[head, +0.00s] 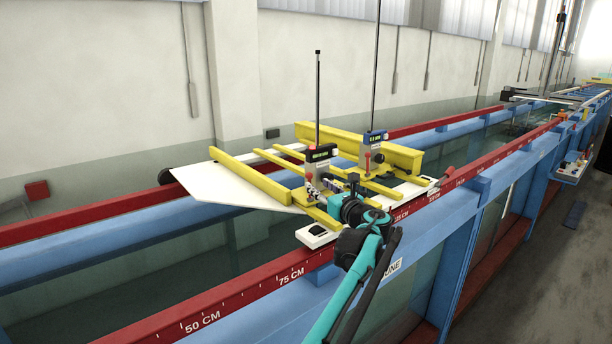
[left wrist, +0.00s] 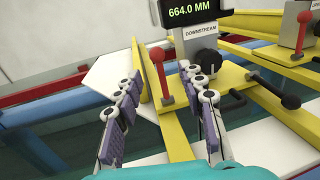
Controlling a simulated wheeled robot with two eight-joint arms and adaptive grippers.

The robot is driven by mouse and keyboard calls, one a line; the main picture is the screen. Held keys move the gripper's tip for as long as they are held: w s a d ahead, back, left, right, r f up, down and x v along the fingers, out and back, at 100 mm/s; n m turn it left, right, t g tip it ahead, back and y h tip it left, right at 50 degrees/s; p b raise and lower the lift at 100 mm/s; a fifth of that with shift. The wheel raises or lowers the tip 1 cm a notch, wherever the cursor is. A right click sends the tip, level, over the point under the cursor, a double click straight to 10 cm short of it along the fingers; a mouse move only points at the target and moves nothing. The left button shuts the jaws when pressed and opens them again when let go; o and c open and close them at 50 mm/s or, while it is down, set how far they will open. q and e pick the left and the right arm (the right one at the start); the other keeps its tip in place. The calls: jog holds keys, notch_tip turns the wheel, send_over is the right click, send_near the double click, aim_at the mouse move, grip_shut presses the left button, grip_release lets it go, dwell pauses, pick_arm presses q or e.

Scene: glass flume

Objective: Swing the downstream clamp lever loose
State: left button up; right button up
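The downstream gauge shows in the left wrist view with its DOWNSTREAM label (left wrist: 201,32) and a display reading 664.0 MM (left wrist: 192,11). A red-knobbed lever (left wrist: 161,74) stands nearly upright beside the gauge's base; its red knob also shows in the head view (head: 308,170). My left gripper (left wrist: 171,76) is open, its purple-padded fingers on either side of the lever in the picture; I see no clear contact. In the head view, my left gripper (head: 325,192) reaches over the near rail to the gauge, its fingers partly hidden among the carriage parts. My right gripper is not in view.
A second gauge (head: 375,141) with its own red lever (left wrist: 302,32) stands to the right. A black-knobbed handle (left wrist: 237,96) sits close right of my fingers. Yellow bars (head: 250,178) and a white plate (head: 235,190) surround the gauges. Red rails (head: 240,308) edge the flume.

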aim_at(310, 180)
pick_arm(q)
jog(key=p+x, duration=0.1)
jog(key=x, duration=0.5)
jog(key=shift+w+a, duration=0.2)
jog(key=shift+w, duration=0.15)
jog(key=shift+s, duration=0.1)
grip_shut()
